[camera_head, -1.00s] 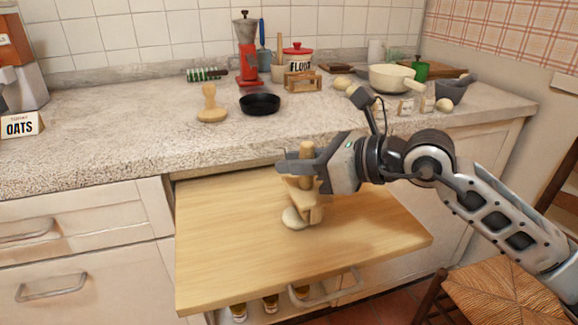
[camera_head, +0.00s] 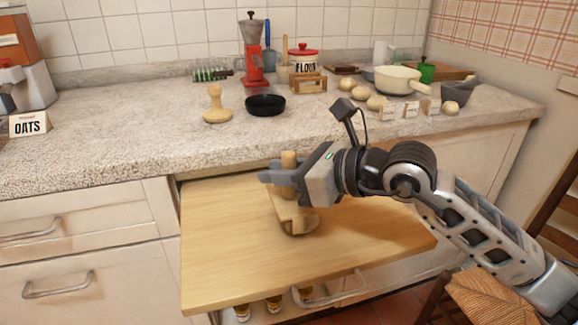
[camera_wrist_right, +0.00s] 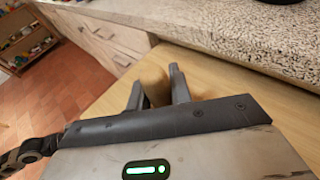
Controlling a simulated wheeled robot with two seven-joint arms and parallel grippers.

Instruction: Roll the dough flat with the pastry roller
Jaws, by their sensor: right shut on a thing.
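My right gripper (camera_head: 272,176) is shut on the upright handle of the wooden pastry roller (camera_head: 288,208), over the middle of the pull-out wooden board (camera_head: 225,250). The roller's head is low, at or just above the board. In the right wrist view the rounded handle (camera_wrist_right: 154,84) stands between the two fingers (camera_wrist_right: 158,92). I cannot clearly make out the dough; the roller's head seems to cover it. My left gripper is not in view.
The stone counter (camera_head: 120,140) lies behind the board. On it stand a wooden stamp-like tool (camera_head: 216,106), a black pan (camera_head: 265,105), a red grinder (camera_head: 252,60) and a cream pot (camera_head: 397,80). A woven chair (camera_head: 490,300) is at the lower right. The board's left side is clear.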

